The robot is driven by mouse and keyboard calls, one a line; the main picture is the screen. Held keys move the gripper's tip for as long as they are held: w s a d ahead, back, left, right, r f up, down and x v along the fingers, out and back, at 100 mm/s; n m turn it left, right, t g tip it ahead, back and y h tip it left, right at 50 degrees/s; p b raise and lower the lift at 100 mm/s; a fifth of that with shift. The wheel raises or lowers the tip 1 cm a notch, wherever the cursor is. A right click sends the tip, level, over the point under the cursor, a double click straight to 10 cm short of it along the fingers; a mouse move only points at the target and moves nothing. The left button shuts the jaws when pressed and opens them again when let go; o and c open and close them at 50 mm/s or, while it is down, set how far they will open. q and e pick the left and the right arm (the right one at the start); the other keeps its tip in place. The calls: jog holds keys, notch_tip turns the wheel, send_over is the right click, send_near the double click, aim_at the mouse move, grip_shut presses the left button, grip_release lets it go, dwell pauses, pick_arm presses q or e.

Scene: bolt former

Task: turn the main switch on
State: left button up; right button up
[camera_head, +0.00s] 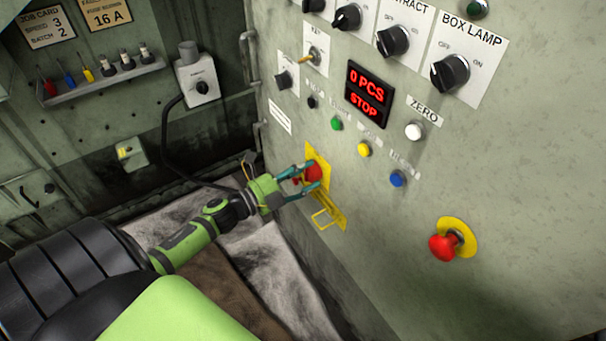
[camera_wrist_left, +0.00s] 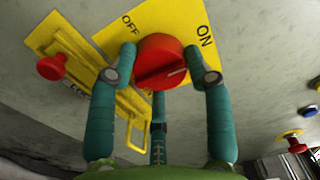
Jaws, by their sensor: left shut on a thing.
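The main switch is a round red knob (camera_head: 313,172) on a yellow plate (camera_head: 316,152) low on the left side of the machine panel. The wrist view shows the red knob (camera_wrist_left: 160,58) close up, with OFF marked at its upper left and ON at its right. A groove runs across its face, slanting slightly up to the right; which mark it points at I cannot tell. My left gripper (camera_head: 305,178) is shut on the knob, its teal fingers on either side, as the wrist view (camera_wrist_left: 160,72) also shows. My right gripper is out of view.
A red mushroom button (camera_head: 443,247) is farther right. The display (camera_head: 368,95) reads "0 PCS STOP". Coloured buttons and black knobs are above.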

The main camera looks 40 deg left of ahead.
pick_arm(q)
jog(key=o, duration=1)
jog(key=shift+o, duration=0.8)
jog(key=shift+s+a, duration=0.15)
jog(key=shift+s, duration=0.25)
jog(key=v, duration=1.1)
